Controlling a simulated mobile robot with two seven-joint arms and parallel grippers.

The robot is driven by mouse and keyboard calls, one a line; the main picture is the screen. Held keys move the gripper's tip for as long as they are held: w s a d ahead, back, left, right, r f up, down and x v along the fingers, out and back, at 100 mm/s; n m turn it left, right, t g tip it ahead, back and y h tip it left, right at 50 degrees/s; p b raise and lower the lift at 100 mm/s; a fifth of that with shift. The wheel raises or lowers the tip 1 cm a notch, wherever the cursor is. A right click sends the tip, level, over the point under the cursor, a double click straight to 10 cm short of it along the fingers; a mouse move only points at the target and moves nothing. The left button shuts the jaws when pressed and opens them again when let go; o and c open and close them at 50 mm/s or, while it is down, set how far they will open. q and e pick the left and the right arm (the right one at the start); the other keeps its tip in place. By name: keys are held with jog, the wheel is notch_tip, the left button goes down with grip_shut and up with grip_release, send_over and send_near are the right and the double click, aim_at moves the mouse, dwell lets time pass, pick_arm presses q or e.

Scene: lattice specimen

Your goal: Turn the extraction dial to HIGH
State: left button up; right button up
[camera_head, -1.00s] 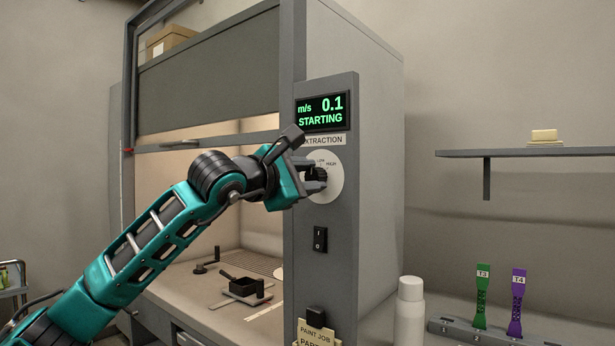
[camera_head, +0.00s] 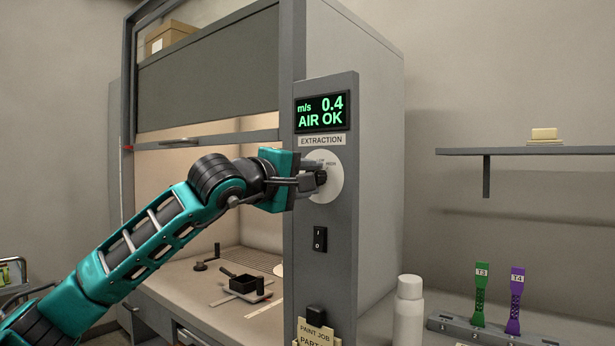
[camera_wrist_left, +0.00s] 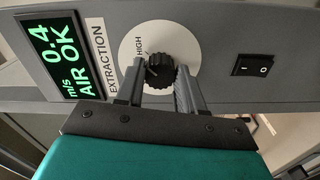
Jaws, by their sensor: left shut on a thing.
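The extraction dial is a black ribbed knob (camera_wrist_left: 160,70) on a round white plate (camera_head: 331,188) on the hood's grey front post. It also shows in the head view (camera_head: 321,178), partly behind my fingers. My left gripper (camera_head: 314,180) is shut on the knob, one finger on each side, as the left wrist view (camera_wrist_left: 160,82) shows. The wrist view has the word HIGH beside the knob, with a pale mark on the knob's edge on that side. The display (camera_head: 322,112) above reads 0.4 m/s and AIR OK. My right gripper is not in view.
A black rocker switch (camera_head: 320,239) sits below the dial. A white bottle (camera_head: 409,312) and a rack with green (camera_head: 481,295) and purple (camera_head: 515,300) specimens stand at the right.

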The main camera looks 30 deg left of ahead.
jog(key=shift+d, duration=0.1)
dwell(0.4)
pick_arm(q)
jog(key=o, duration=1)
jog(key=shift+o, duration=0.2)
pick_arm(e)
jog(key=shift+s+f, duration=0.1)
pick_arm(q)
jog(key=s+a+b, duration=0.1)
jog(key=s+b, duration=0.3)
jog(key=s, duration=0.9)
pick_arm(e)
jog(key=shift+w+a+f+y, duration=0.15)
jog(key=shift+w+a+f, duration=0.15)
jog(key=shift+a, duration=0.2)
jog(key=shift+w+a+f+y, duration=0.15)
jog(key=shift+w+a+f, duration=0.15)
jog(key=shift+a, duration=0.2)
